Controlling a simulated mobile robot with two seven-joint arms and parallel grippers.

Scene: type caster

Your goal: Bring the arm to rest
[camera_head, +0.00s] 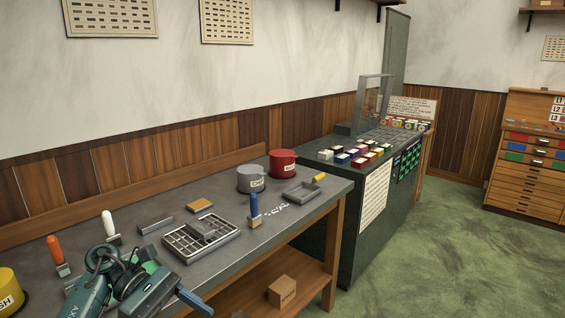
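My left arm, teal and black, comes in at the bottom left over the near end of the grey workbench (295,212). Its gripper (178,294) is low in the view and points right, with a blue-grey piece at its end. I cannot tell whether that piece is a finger or something held, nor whether the gripper is open or shut. My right arm and gripper are not in view.
Near the arm stand an orange-handled tool (58,256), a white-handled tool (111,228) and a yellow pot (10,292). Beyond are a gridded tray (178,251), a blue-handled brush (254,210), and grey (251,180) and red (283,165) pots. Green floor (440,260) is clear at right.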

